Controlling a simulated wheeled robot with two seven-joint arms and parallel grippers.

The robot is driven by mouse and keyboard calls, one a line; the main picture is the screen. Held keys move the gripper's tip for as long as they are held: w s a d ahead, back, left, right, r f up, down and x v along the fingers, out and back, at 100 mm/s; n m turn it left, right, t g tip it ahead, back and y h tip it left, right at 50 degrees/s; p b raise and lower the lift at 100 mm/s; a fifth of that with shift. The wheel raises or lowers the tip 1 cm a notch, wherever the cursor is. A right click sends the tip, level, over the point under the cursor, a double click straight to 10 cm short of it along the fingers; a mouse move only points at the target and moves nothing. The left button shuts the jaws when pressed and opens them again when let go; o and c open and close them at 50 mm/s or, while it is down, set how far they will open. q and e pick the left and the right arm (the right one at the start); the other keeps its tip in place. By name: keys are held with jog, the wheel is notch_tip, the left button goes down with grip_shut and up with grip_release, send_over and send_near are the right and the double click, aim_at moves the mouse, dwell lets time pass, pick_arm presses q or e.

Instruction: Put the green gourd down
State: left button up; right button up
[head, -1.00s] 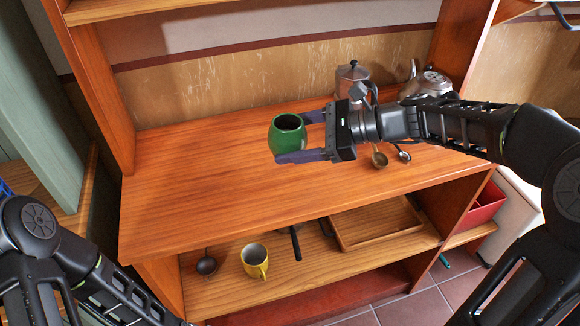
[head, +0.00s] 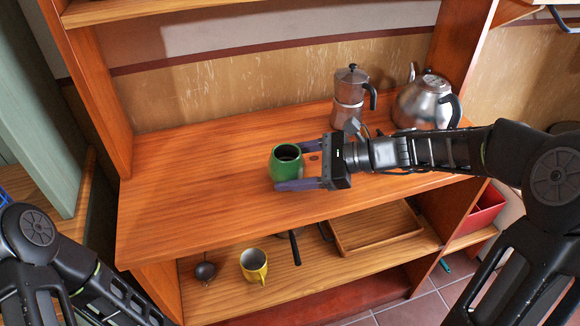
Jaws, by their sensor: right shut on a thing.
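The green gourd (head: 284,172), a round cup-like vessel with a dark open top, is upright over the middle of the wooden counter (head: 190,190). My right gripper (head: 296,167) reaches in from the right and is shut on the gourd, one finger on its far side and one on its near side. The gourd's base is very close to the counter top; I cannot tell whether it touches. My left arm shows at the lower left, but its gripper is out of view.
A moka pot (head: 349,98) and a steel kettle (head: 424,103) stand at the back right of the counter. The counter's left half is clear. The lower shelf holds a yellow mug (head: 254,266), a ladle (head: 205,271) and a wooden tray (head: 375,245).

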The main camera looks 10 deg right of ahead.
jog(key=shift+f, duration=0.1)
jog(key=o, duration=1.6)
jog(key=shift+f, duration=0.1)
jog(key=shift+o, duration=0.2)
jog(key=shift+r, duration=0.2)
jog(key=shift+d+r, duration=0.1)
jog(key=shift+d, duration=0.1)
jog(key=v, duration=1.1)
jog(key=shift+s+d+r, duration=0.15)
jog(key=shift+s+d, duration=0.05)
jog(key=shift+d, duration=0.05)
